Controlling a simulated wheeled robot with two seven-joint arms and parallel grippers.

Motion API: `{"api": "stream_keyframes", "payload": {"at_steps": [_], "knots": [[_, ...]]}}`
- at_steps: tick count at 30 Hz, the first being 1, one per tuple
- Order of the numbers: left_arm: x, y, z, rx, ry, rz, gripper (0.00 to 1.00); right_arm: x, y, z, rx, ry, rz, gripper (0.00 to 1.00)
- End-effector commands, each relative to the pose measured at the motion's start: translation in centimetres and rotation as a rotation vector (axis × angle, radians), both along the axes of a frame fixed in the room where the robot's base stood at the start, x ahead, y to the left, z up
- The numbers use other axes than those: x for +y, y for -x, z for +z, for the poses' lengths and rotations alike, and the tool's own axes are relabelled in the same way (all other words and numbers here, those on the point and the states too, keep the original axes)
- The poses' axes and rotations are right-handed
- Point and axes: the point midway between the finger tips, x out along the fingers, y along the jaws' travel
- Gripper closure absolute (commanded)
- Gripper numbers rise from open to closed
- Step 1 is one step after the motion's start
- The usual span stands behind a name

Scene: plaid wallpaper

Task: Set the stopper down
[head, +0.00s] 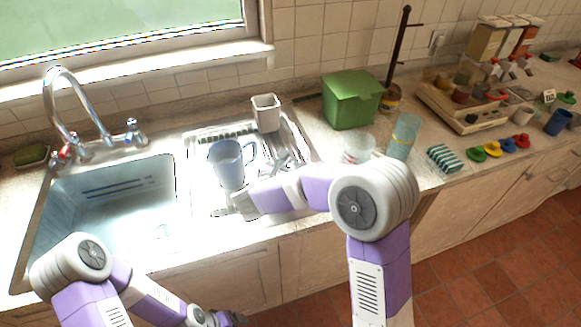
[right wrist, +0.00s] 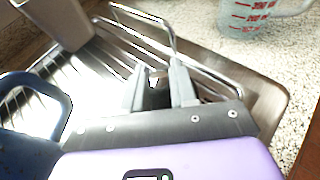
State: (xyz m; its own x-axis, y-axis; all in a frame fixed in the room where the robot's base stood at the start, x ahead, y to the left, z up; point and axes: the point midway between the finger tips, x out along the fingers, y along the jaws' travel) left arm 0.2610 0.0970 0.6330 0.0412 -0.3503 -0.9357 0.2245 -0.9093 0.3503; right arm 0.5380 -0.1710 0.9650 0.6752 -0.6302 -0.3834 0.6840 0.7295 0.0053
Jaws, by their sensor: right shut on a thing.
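My right gripper (head: 272,164) is over the drainboard (head: 204,199), just right of the blue jug (head: 226,166). In the right wrist view its two grey fingers (right wrist: 158,88) are shut on a small dark thing, which I take for the stopper (right wrist: 157,94). Only part of the stopper shows between the fingers. In the head view I cannot make it out, and I cannot tell whether it touches the surface below. My left gripper (head: 232,318) is low at the bottom edge, in front of the cabinets, and its fingers are too small to read.
The sink basin (head: 110,205) lies left. A measuring cup (head: 357,147), a clear tumbler (head: 404,135) and a green box (head: 350,101) stand on the counter to the right.

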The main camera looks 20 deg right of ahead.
Motion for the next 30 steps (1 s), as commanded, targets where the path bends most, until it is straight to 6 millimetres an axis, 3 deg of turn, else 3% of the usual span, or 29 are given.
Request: {"api": "stream_keyframes", "payload": {"at_steps": [1, 6, 18, 30], "knots": [[0.0, 0.0, -0.2, 0.0, 0.0, 0.0, 0.14, 0.0, 0.0, -0.1, 0.0, 0.0, 0.001, 0.7], [0.0, 0.0, -0.1, 0.0, 0.0, 0.0, 0.14, 0.0, 0.0, 0.0, 0.0, 0.0, 0.001, 0.49], [0.0, 0.0, 0.7, 0.0, 0.0, 0.0, 0.14, 0.0, 0.0, 0.6, 0.0, 0.0, 0.001, 0.49], [0.0, 0.0, 1.3, 0.0, 0.0, 0.0, 0.14, 5.5, 5.7, 3.7, -0.002, -0.001, 0.006, 0.49]]}}
